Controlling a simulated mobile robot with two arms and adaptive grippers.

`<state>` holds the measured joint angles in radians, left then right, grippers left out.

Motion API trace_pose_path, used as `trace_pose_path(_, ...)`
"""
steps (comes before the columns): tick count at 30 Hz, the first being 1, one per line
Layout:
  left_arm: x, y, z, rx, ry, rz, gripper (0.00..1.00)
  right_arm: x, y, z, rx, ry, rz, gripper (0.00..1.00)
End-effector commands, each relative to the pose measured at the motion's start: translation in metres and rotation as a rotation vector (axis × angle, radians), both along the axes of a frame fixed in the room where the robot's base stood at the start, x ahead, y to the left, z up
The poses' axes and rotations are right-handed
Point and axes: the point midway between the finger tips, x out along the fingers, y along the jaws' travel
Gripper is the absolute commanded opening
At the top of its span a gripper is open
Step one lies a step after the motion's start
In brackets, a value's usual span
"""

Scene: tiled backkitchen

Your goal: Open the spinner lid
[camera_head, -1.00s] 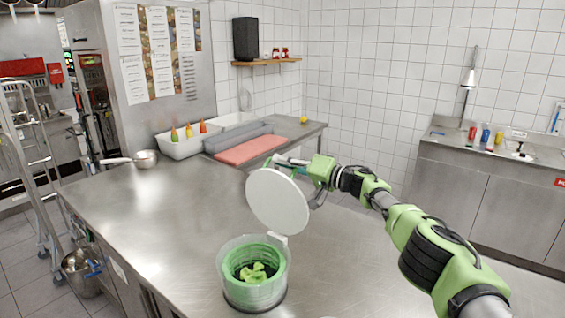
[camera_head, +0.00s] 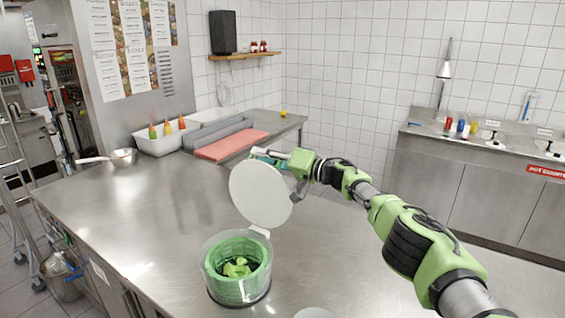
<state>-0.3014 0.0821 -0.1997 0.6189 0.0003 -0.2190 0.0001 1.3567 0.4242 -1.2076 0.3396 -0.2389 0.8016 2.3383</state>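The salad spinner (camera_head: 238,290) stands on the steel table, a clear bowl with a green basket and green leaves (camera_head: 237,268) inside. Its round white lid (camera_head: 261,193) is tilted up, almost upright, at the bowl's far right edge, so the bowl is uncovered. My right gripper (camera_head: 268,155) is behind the lid's upper right edge. Its fingers are partly hidden by the lid, and I cannot tell whether they touch it or are open. My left gripper does not show.
A counter with a sink (camera_head: 490,143) stands at the right wall.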

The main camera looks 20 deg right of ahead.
Motion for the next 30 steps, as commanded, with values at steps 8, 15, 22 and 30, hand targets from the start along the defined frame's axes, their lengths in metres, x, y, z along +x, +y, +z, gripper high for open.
trace_pose_path(8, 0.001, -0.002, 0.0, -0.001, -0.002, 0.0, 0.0, -0.014, -0.015, 0.001, 0.001, -0.001, -0.002, 0.26)
trace_pose_path(15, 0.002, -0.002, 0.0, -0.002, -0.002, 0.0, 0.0, -0.036, -0.033, 0.0, 0.0, 0.002, -0.005, 0.26)
trace_pose_path(22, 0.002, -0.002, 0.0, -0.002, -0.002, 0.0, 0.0, -0.065, -0.059, -0.002, -0.003, 0.003, -0.006, 0.26)
trace_pose_path(30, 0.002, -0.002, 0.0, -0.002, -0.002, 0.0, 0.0, -0.088, -0.078, -0.001, 0.001, 0.002, -0.006, 0.26)
